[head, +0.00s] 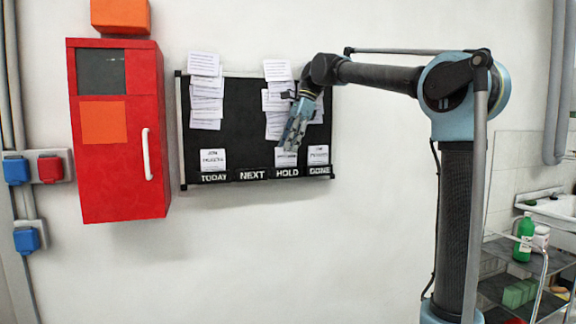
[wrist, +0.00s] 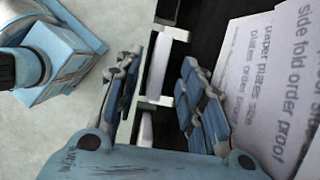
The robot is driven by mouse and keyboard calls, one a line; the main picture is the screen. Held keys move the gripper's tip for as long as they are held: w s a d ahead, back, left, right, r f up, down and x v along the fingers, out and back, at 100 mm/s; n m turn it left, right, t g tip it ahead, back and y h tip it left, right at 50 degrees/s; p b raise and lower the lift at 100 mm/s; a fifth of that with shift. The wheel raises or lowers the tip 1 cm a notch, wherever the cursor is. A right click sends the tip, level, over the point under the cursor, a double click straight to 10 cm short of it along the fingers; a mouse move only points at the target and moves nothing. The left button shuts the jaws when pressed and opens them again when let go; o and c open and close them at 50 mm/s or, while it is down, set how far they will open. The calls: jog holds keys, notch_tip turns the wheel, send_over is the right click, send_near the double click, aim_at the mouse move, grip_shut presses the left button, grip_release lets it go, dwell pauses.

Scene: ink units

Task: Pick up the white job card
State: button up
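Three white job cards with dark print stand along the bottom row of the black board in the head view: one above TODAY (head: 213,160), one above HOLD (head: 284,160) and one above DONE (head: 318,155). My gripper (head: 291,143) is in front of the HOLD column, its fingertips just over the top of the HOLD card and hiding part of it. In the wrist view my gripper (wrist: 160,100) has its two blue-padded fingers apart. A narrow white strip (wrist: 158,68) shows between them; I cannot tell whether it is a card seen edge-on. Contact is not clear.
The black board (head: 245,125) hangs on the wall, with overlapping printed sheets above TODAY (head: 206,90) and HOLD. Printed sheets (wrist: 265,85) lie close beside the right finger. A red cabinet (head: 120,170) is left of the board. The NEXT column is bare.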

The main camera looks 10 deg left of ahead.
aim_at(286, 154)
jog(key=shift+d+x, duration=0.2)
jog(key=shift+x, duration=2.05)
jog(key=shift+w+f, duration=0.1)
jog(key=shift+w, duration=0.05)
grip_shut()
